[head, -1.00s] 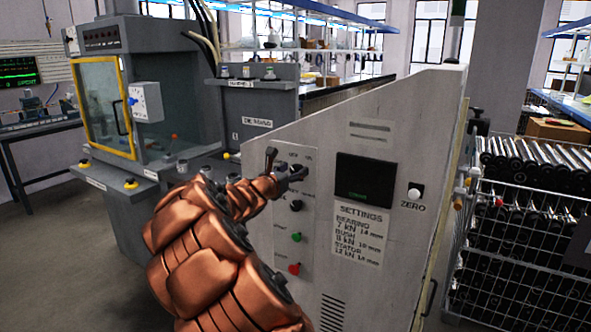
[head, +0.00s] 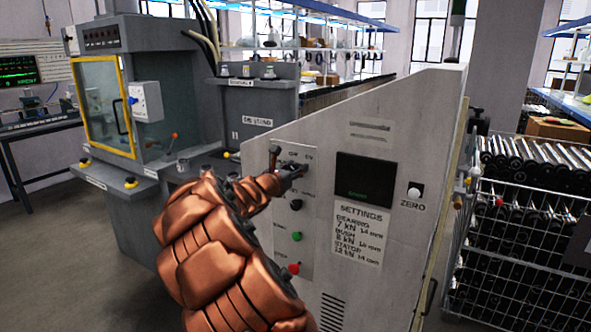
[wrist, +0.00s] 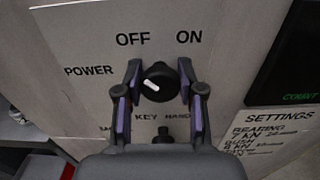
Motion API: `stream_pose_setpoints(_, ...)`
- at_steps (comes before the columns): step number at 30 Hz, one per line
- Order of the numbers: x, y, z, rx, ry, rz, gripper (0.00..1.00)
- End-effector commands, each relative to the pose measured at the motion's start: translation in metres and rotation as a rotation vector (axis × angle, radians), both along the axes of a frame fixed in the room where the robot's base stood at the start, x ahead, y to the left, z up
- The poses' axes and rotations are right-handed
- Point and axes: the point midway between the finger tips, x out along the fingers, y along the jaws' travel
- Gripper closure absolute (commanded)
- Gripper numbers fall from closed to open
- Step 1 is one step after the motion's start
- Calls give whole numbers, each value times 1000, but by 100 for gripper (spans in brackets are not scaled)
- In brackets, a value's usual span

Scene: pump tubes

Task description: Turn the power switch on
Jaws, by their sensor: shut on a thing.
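The power switch (wrist: 160,88) is a round black knob on the grey machine panel, below the printed words OFF and ON and right of POWER. Its white mark points left and slightly up, nearer the OFF side than ON. My gripper (wrist: 159,77) has one finger on each side of the knob and is shut on it. In the head view my gripper (head: 297,171) is at the upper part of the control plate, where it hides most of the knob.
A key switch (wrist: 163,135) sits just below the knob. A black knob (head: 296,205), a green button (head: 296,236) and a red button (head: 294,268) line the plate lower down. A dark display (head: 365,180) is to the right.

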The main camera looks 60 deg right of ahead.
Motion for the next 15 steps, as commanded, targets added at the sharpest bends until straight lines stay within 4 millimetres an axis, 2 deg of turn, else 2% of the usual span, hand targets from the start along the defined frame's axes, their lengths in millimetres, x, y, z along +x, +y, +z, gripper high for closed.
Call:
stream_pose_setpoints(8,0,0,-1,0,-16,0,97)
stream_pose_setpoints(15,0,0,-2,0,-115,1,97)
